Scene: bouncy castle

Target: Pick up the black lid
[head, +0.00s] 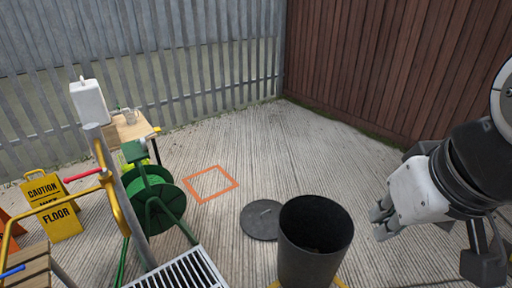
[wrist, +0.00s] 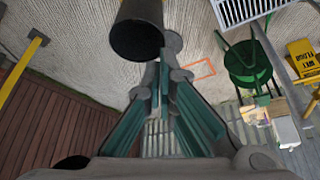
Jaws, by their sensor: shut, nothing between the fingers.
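The black lid (head: 261,219) is a dark grey disc with a small handle on top. It lies flat on the ground, just left of the black bin (head: 316,240), which stands upright and open. In the wrist view the lid (wrist: 174,42) shows beside the bin (wrist: 137,32), partly hidden by my fingers. My gripper (head: 381,218) is to the right of the bin in the head view, apart from bin and lid. In the wrist view my gripper (wrist: 163,78) is shut and empty.
An orange square outline (head: 211,183) marks the ground behind the lid. A green hose reel (head: 153,196), a metal grate (head: 181,272) and a yellow caution sign (head: 52,204) stand to the left. A wooden fence (head: 400,60) closes the back right. The ground behind the bin is clear.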

